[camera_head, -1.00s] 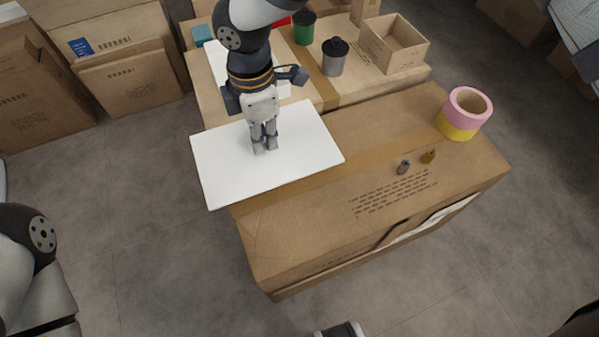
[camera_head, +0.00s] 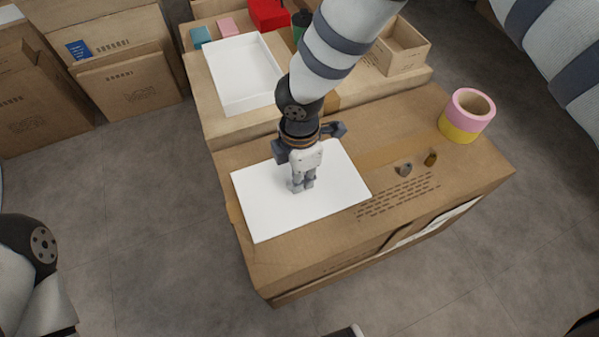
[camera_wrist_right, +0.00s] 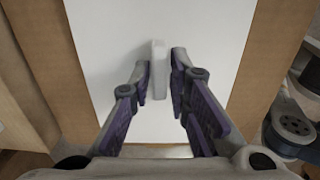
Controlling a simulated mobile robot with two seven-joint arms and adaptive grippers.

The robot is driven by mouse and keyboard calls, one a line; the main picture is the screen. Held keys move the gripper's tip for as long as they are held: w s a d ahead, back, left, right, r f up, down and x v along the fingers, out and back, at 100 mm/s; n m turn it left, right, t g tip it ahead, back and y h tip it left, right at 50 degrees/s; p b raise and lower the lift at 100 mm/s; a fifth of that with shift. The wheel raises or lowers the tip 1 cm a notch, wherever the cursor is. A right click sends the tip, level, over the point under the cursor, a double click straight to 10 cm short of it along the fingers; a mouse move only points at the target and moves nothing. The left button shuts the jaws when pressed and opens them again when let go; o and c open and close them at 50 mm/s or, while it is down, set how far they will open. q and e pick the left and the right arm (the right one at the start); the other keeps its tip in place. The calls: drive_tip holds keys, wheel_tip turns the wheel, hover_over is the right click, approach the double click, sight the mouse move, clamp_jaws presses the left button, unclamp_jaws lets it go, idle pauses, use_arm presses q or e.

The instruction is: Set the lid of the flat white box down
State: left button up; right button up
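The lid (camera_head: 270,205) of the flat white box is a white panel lying on the front carton, apparently flat. In the wrist view the lid (camera_wrist_right: 100,60) has a narrow upright white grip (camera_wrist_right: 158,65). My right gripper (camera_head: 302,186) is over the lid. In the wrist view its two fingers (camera_wrist_right: 161,73) stand on either side of the grip, with a small gap visible on the right side, so they look slightly open. The flat white box (camera_head: 262,98) sits uncovered and empty on the carton behind. My left gripper is out of view.
Behind are a red box (camera_head: 268,14) and a small open carton (camera_head: 400,50). Bare cardboard lies right of the lid.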

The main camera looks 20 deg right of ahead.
drive_tip(key=shift+o, duration=0.5)
drive_tip(key=shift+r, duration=0.1)
wheel_tip(320, 180, up, 12)
drive_tip(key=p, duration=0.3)
